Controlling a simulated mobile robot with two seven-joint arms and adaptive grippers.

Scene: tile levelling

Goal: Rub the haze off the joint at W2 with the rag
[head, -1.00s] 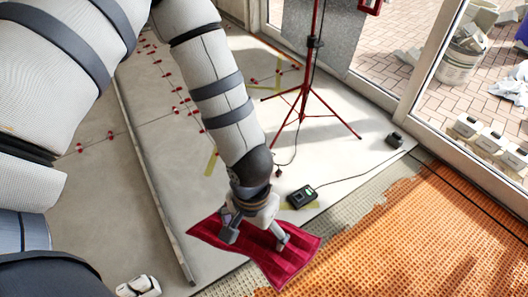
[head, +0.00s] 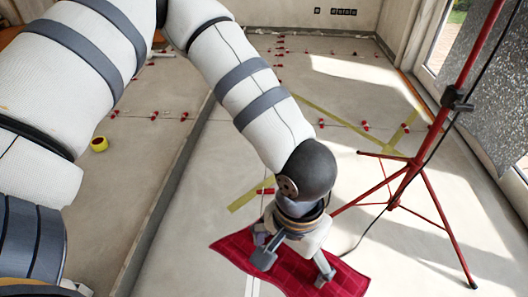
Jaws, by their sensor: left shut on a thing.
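A dark red rag with a checked weave (head: 345,281) hangs spread out beneath my left gripper (head: 293,267), which is shut on it. The rag seems to be held above the pale tiled floor (head: 205,225), but I cannot tell the exact height. A pale joint line shows just below the rag's left part. Several red levelling clips (head: 365,126) stand along joints farther back. A yellow tape strip (head: 250,193) lies behind the rag, with a red clip (head: 265,191) near it. No W2 label is readable and no haze can be made out. My right gripper is not in view.
A red tripod (head: 405,172) with a dark cable stands close at the right of the rag. A long grey raised strip (head: 170,188) crosses the floor at left. A yellow roll (head: 99,144) lies beyond it. Open floor lies between strip and rag.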

